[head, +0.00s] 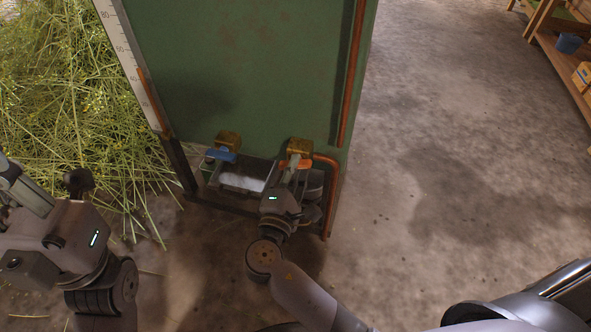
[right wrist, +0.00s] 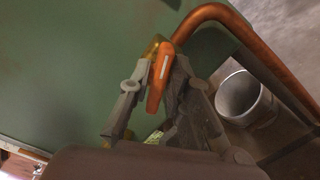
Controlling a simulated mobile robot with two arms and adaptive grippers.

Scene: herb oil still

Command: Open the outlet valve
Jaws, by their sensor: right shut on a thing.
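The green still tank (head: 250,60) has two brass valves low on its front. The right valve has an orange lever (head: 296,163); the left valve has a blue lever (head: 222,154). I cannot tell from markings which is the outlet valve. My right gripper (head: 292,174) is shut on the orange lever. In the right wrist view the orange lever (right wrist: 160,72), with a pale stripe, sits between the fingers of my right gripper (right wrist: 158,100), tilted slightly from vertical. My left gripper (head: 52,188) is open and empty at the lower left, apart from the valves.
A copper pipe (head: 331,195) runs down right of the orange valve. A grey bucket (right wrist: 245,98) stands below, close to my right gripper. Cut herbs (head: 70,90) cover the left floor. The right floor is clear up to a wooden shelf (head: 560,62).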

